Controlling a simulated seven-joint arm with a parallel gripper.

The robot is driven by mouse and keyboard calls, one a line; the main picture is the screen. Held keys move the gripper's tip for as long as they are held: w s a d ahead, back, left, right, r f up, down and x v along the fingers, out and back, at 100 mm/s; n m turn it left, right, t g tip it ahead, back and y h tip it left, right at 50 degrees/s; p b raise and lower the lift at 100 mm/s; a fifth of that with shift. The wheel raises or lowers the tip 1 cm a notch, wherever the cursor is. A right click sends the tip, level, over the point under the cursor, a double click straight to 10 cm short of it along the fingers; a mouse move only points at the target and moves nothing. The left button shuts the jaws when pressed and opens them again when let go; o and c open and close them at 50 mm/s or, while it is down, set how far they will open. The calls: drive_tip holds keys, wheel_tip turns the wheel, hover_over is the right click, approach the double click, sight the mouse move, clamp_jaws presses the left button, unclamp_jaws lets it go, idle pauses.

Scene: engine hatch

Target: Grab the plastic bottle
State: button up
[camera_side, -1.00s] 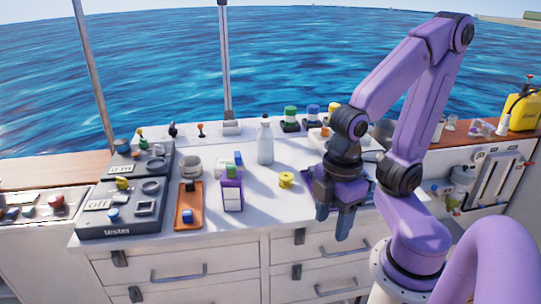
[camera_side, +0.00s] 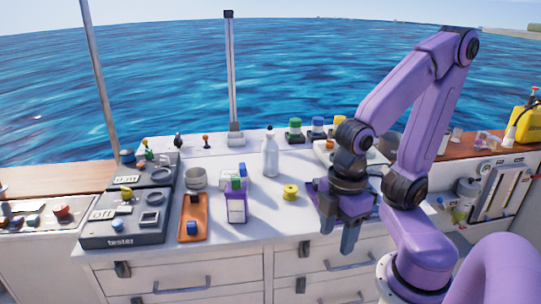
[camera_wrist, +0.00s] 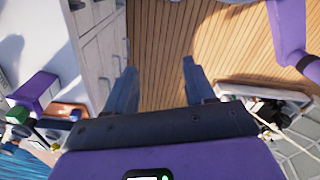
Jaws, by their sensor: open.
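A pale, whitish bottle (camera_side: 270,156) with a narrow neck stands upright toward the back of the white counter in the side view. A purple container (camera_side: 236,205) with a green cap stands nearer the front edge; it also shows at the left of the wrist view (camera_wrist: 37,92). I cannot tell for sure which one is the plastic bottle. My gripper (camera_side: 338,232) is open and empty, pointing down at the counter's front edge, right of both. In the wrist view, the space between its fingers (camera_wrist: 159,68) shows only wooden deck.
A yellow spool (camera_side: 290,192) lies between the purple container and my gripper. An orange tray (camera_side: 193,226), a grey cup (camera_side: 195,178) and a tester panel (camera_side: 122,232) stand to the left. Several coloured-cap jars (camera_side: 295,130) line the back. Drawers with handles (camera_side: 183,286) front the counter.

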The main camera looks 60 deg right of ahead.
drive_tip(key=shift+o, duration=1)
